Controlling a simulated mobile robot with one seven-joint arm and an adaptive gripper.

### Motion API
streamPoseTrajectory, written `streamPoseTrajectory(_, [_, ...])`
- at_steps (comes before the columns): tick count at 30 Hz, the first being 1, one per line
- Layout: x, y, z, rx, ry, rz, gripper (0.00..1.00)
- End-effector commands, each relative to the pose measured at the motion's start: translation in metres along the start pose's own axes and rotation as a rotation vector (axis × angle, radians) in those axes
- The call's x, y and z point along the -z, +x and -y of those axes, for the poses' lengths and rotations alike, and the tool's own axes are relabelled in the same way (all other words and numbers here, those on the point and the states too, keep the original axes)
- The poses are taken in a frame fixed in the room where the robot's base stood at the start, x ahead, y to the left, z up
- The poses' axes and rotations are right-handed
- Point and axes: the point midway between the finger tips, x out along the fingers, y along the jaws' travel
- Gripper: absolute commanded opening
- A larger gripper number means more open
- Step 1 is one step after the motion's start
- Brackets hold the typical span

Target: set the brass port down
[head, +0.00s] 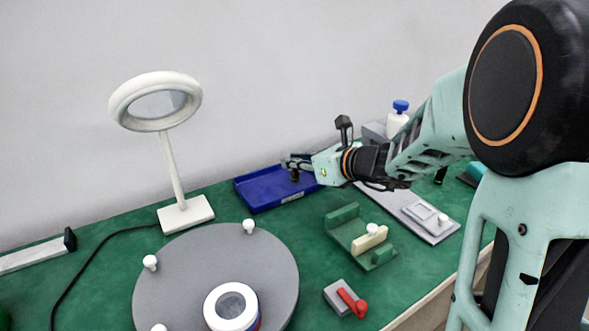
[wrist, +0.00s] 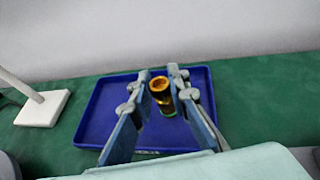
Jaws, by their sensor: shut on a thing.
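The brass port (wrist: 161,92) is a short gold cylinder with a dark opening at its top. My gripper (wrist: 160,80) is shut on it, with a fingertip on each side in the wrist view. The port looks upright over the blue tray (wrist: 100,117). I cannot tell whether its bottom touches the tray floor. In the head view my gripper (head: 290,164) reaches over the blue tray (head: 262,197) from the right, and the port (head: 294,176) shows as a small dark shape below the fingers.
A white ring lamp (head: 186,213) stands left of the tray. A grey round plate (head: 185,275) with white knobs lies in front. A green fixture (head: 343,218), a red-handled block (head: 345,298) and a blue-capped bottle (head: 398,122) are to the right. The tray floor around the port looks clear.

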Motion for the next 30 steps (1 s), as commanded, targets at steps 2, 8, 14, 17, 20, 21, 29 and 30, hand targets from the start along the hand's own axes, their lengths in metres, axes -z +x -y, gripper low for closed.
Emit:
streamPoseTrajectory(2, [0.0055,0.0024,0.0,0.0,-0.001,0.001,0.0])
streamPoseTrajectory(8, [0.0044,0.0019,0.0001,0.0,-0.001,0.001,0.0])
streamPoseTrajectory(14, [0.0086,0.0036,0.0001,0.0,-0.001,0.001,0.17])
streamPoseTrajectory(17, [0.0074,0.0031,0.0001,0.0,-0.001,0.001,0.28])
streamPoseTrajectory(20, [0.0074,0.0031,0.0,0.0,-0.001,0.001,0.33])
streamPoseTrajectory(21, [0.0074,0.0031,0.0,0.0,-0.001,0.001,0.33])
streamPoseTrajectory(29, [0.0042,0.0018,0.0,0.0,-0.001,0.001,0.33])
streamPoseTrajectory(30, [0.0018,0.0008,0.0,0.0,-0.001,0.001,0.33])
